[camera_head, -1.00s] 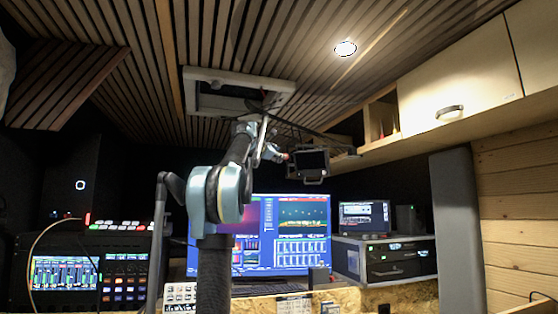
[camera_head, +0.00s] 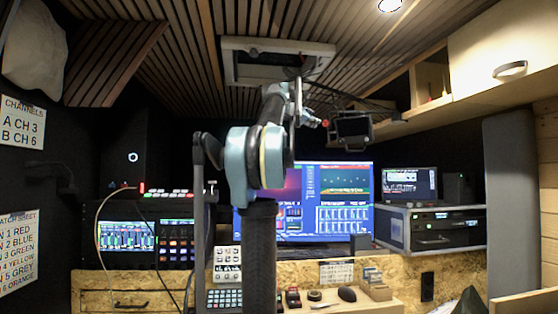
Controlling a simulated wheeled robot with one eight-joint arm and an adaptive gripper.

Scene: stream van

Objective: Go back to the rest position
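My arm rises in the middle of the head view, in front of the desk, and bends away toward the back. Its far end is near the small dark boxy unit (camera_head: 351,129) below the ceiling hatch. My gripper's fingers cannot be made out; they are small, dark and partly hidden by my own arm links. I cannot tell whether anything is held.
A large monitor (camera_head: 340,195) stands behind my arm, with a rack case (camera_head: 400,228) to its right and a mixing console (camera_head: 125,235) at left. A mouse (camera_head: 347,294) and small items lie on the desk. The ceiling hatch (camera_head: 310,47) and cupboard (camera_head: 505,45) are overhead.

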